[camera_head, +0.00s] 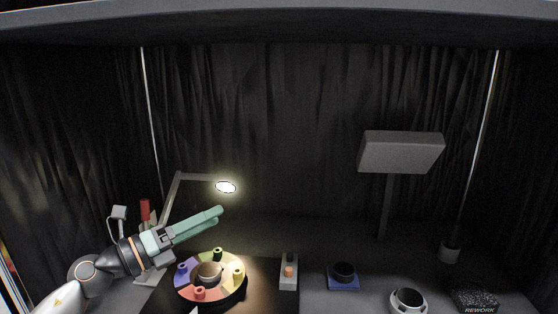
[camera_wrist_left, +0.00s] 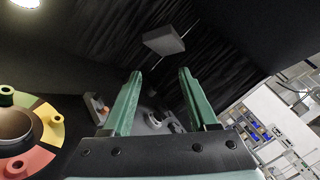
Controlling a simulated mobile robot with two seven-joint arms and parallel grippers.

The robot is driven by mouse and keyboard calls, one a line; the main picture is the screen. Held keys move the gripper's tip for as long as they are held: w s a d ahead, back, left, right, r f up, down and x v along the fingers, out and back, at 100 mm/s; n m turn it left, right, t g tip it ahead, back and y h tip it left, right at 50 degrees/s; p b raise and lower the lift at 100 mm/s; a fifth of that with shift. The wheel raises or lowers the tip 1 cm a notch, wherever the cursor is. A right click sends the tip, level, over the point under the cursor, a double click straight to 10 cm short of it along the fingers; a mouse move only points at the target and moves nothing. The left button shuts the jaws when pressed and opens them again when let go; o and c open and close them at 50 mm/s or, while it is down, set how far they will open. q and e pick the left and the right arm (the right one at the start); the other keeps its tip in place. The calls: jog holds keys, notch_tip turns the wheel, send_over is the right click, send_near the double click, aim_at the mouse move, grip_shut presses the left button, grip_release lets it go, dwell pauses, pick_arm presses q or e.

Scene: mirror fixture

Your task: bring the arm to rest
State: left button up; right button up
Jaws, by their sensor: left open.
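My left gripper (camera_head: 221,217) reaches in from the left in the head view and points up and to the right. It is above and behind the round coloured carousel (camera_head: 212,279), and nothing shows in it. In the left wrist view its two green fingers (camera_wrist_left: 158,90) stand apart with empty space between them. The carousel also shows at the left edge of the left wrist view (camera_wrist_left: 48,128), cut off by the frame. My right gripper is not in either view.
A lit lamp (camera_head: 226,187) hangs close above the gripper. To the right stand a small block with an orange knob (camera_head: 289,272), a blue-based dial (camera_head: 343,277), a white ring fixture (camera_head: 408,300), a grey panel on a post (camera_head: 401,153) and a dark REWORK bin (camera_head: 475,297).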

pick_arm(q)
jog(key=s+a+f+n+t+y, duration=0.1)
jog(key=s+a+f+n+y, duration=0.4)
jog(key=f+n+y, duration=0.7)
jog(key=s+a+f+n+t+y, duration=0.2)
jog(key=s+a+f+n+y, duration=0.4)
jog(key=n, duration=1.2)
jog(key=s+d+f+n+g+h, duration=0.2)
jog(key=s+f+g, duration=0.5)
jog(key=s, duration=0.5)
jog(key=s+d+f+n+g+h, duration=0.1)
jog(key=s+d+f+n+g, duration=0.1)
jog(key=s+f+g, duration=0.55)
jog(key=w+d+f+t+h, duration=0.1)
jog(key=d+f+t, duration=0.3)
jog(key=f+t, duration=0.4)
jog(key=shift+d+f+h, duration=0.25)
jog(key=shift+f+h, duration=0.45)
jog(key=shift+f, duration=1)
